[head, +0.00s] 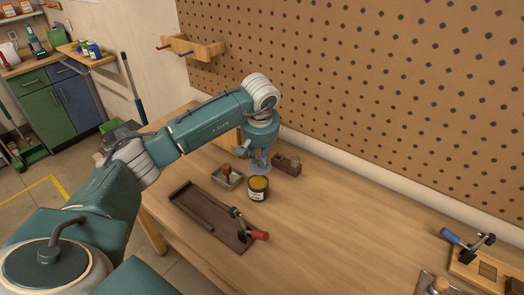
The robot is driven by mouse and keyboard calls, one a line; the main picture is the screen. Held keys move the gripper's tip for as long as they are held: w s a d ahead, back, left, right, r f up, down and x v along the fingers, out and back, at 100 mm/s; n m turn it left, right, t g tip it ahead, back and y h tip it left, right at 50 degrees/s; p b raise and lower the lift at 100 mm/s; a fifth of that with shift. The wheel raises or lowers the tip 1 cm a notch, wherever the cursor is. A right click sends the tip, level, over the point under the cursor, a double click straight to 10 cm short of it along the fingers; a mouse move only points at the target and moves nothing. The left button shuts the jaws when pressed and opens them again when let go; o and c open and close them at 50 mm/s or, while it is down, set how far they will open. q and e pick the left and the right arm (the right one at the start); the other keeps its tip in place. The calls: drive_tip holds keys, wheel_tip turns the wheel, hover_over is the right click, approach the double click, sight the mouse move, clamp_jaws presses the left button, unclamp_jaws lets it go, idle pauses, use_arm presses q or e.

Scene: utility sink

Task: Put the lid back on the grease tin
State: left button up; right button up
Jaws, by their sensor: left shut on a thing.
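The grease tin (258,190) stands upright on the workbench, a small dark can with a pale label. Its top is open and shows yellow grease. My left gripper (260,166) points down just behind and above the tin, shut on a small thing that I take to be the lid. The lid is too small and too hidden by the fingers to make out clearly, and I see no lid lying elsewhere on the bench. My right gripper is not in view.
A small metal tray with a brown-knobbed item (228,176) stands left of the tin, a wooden block (287,164) behind right. A dark board (205,215) with a red-handled clamp (258,234) lies in front. The bench's right middle is clear; a pegboard (370,70) rises behind.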

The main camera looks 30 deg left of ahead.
sight(258, 164)
use_arm(q)
drive_tip(key=shift+s+a+f, duration=0.25)
drive_tip(key=shift+a+f, duration=0.05)
drive_tip(key=shift+f, duration=0.05)
drive_tip(key=shift+f+b, duration=0.3)
drive_tip(key=shift+b, duration=0.15)
drive_tip(key=shift+f, duration=0.35)
drive_tip(key=shift+d+f+b, duration=0.1)
drive_tip(key=shift+f+b, duration=0.65)
drive_tip(key=shift+f, duration=0.1)
drive_tip(key=shift+d+b+x, duration=0.2)
drive_tip(key=shift+b+x, duration=0.75)
drive_tip(key=shift+x, duration=0.35)
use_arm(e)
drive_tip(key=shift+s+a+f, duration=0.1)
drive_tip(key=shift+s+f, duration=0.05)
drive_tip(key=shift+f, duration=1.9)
use_arm(q)
drive_tip(key=shift+s, duration=0.2)
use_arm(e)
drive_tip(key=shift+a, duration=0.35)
use_arm(q)
drive_tip(key=shift+f+b, duration=0.25)
drive_tip(key=shift+b, duration=0.1)
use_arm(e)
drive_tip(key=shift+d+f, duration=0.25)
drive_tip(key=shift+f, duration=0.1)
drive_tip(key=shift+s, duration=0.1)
